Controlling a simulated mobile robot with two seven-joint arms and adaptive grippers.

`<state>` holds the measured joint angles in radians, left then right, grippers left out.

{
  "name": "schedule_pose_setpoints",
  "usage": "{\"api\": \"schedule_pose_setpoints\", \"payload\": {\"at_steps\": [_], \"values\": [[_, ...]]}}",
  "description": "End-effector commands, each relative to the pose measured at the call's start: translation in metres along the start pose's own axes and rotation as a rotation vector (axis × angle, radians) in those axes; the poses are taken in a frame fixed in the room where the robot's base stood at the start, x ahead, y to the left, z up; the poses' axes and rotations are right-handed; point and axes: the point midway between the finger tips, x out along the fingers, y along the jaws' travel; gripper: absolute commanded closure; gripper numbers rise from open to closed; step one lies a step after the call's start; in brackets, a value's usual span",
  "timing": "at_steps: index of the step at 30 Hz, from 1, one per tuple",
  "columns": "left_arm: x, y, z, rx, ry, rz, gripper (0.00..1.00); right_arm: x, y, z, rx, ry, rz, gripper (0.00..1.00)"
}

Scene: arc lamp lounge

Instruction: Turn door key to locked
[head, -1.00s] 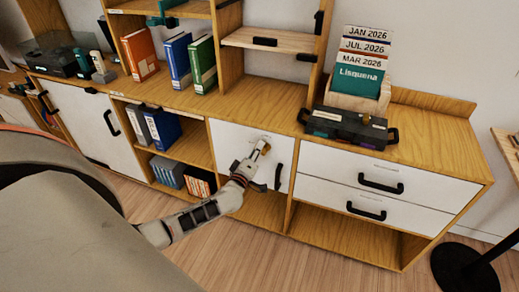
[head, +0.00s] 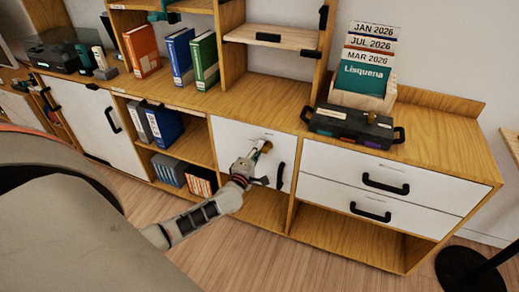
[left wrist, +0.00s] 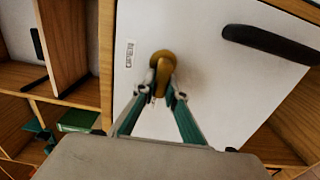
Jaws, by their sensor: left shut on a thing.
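The brass door key (left wrist: 164,58) sits in the small white cabinet door (left wrist: 205,85). In the left wrist view its round bow is between my left fingertips. My left gripper (left wrist: 163,88) is shut on the key, with both teal fingers close around it. In the head view the left gripper (head: 257,155) reaches the upper middle of the white door (head: 232,135), and the key (head: 266,147) shows only as a small brass spot. The fingers partly hide the key's lower part and the lock behind it. My right gripper is not in view.
A black door handle (head: 280,175) is just right of the gripper; it also shows in the left wrist view (left wrist: 270,43). Drawers with black handles (head: 385,184) are at the right. Shelves with binders (head: 165,126) are at the left. Floor in front is clear.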

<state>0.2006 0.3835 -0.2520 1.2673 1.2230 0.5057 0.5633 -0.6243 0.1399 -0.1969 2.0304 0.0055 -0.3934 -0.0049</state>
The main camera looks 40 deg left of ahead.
Motion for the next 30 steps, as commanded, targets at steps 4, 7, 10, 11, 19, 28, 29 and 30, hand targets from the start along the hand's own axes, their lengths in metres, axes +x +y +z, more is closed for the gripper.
{"api": "schedule_pose_setpoints", "payload": {"at_steps": [4, 7, 10, 11, 19, 28, 29, 30], "values": [[0.0, 0.0, -0.001, -0.006, 0.002, -0.001, 1.0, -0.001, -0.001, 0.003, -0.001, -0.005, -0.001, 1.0], [0.0, 0.0, -0.001, -0.006, 0.003, -0.001, 1.0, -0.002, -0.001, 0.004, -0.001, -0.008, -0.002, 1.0], [0.0, 0.0, -0.001, -0.006, 0.003, 0.0, 0.86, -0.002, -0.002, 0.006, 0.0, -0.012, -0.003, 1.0], [0.0, 0.0, -0.001, -0.006, 0.003, 0.0, 0.78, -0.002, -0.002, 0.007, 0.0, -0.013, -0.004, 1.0], [0.0, 0.0, -0.001, -0.004, 0.001, 0.0, 0.71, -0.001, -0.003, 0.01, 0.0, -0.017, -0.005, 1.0], [-0.017, -0.002, 0.001, -0.006, 0.0, -0.002, 0.71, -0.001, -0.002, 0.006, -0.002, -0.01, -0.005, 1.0], [-0.021, -0.002, 0.0, -0.005, 0.0, -0.003, 0.71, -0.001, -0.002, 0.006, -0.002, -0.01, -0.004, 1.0], [-0.028, -0.001, 0.0, -0.005, 0.001, -0.002, 0.71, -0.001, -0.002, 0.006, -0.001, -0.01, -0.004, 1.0]]}}
